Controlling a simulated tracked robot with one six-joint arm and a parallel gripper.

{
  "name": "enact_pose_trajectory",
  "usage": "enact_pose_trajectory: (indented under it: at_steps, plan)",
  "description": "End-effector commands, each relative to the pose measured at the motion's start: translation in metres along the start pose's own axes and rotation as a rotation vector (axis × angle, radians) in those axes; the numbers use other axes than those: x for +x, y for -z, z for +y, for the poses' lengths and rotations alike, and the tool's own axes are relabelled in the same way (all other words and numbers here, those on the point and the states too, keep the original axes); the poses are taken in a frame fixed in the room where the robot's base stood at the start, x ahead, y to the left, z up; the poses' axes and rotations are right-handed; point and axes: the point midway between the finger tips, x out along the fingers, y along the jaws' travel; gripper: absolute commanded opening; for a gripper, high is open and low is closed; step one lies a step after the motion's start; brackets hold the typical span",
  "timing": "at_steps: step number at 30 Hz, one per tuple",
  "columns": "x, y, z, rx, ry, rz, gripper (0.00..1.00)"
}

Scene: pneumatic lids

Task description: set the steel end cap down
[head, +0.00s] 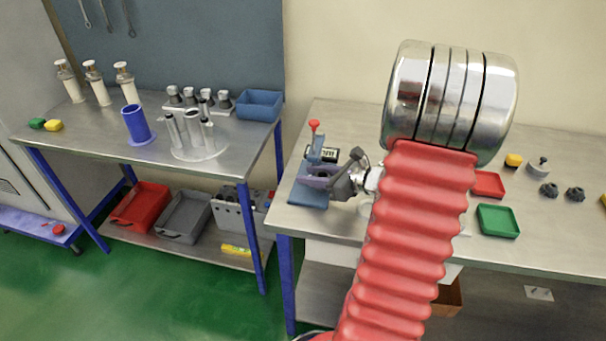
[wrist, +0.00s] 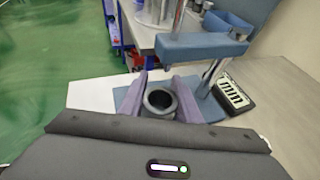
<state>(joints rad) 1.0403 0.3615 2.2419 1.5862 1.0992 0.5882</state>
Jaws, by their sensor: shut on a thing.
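The steel end cap (wrist: 160,110) shows in the wrist view as a dark grey ring with a round hole, facing up to the camera. My gripper (wrist: 160,92) is shut on it, with one purple finger on each side. In the head view my gripper (head: 318,178) is at the left end of the right bench, over the blue fixture (head: 308,195). The fixture's base plate (wrist: 211,108) shows below and beside the cap in the wrist view. I cannot tell whether the cap touches the plate. In the head view the fingers mostly hide the cap.
The fixture's post and overhead arm (wrist: 200,46) stand close beyond my fingers; a red knob (head: 314,125) tops it. A dark slotted box (wrist: 234,93) lies beside it. A red tray (head: 487,184) and green tray (head: 498,220) lie right. The left bench (head: 75,130) stands across a gap.

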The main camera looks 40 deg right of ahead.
Motion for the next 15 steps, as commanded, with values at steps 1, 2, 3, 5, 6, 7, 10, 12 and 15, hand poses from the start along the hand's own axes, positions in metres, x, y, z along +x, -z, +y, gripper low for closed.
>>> enact_pose_trajectory:
  at_steps: [1,2,3,5,6,7,10,12,15]
  plan:
    - [0.003,-0.002,0.0,-0.001,-0.002,-0.001,0.0]
    - [0.005,-0.003,0.001,-0.002,-0.002,-0.001,0.0]
    - [0.01,-0.004,0.001,-0.002,-0.004,-0.001,0.0]
    - [0.017,-0.007,0.001,-0.002,-0.004,-0.001,0.0]
    - [0.023,-0.01,0.002,-0.002,-0.005,-0.001,0.0]
    - [0.027,-0.011,0.002,-0.001,-0.005,-0.001,0.0]
    - [0.034,-0.006,0.001,0.002,-0.003,0.0,0.0]
    - [0.036,-0.001,0.001,0.002,-0.003,0.0,0.0]
    - [0.037,0.001,0.001,-0.001,-0.002,0.0,0.0]
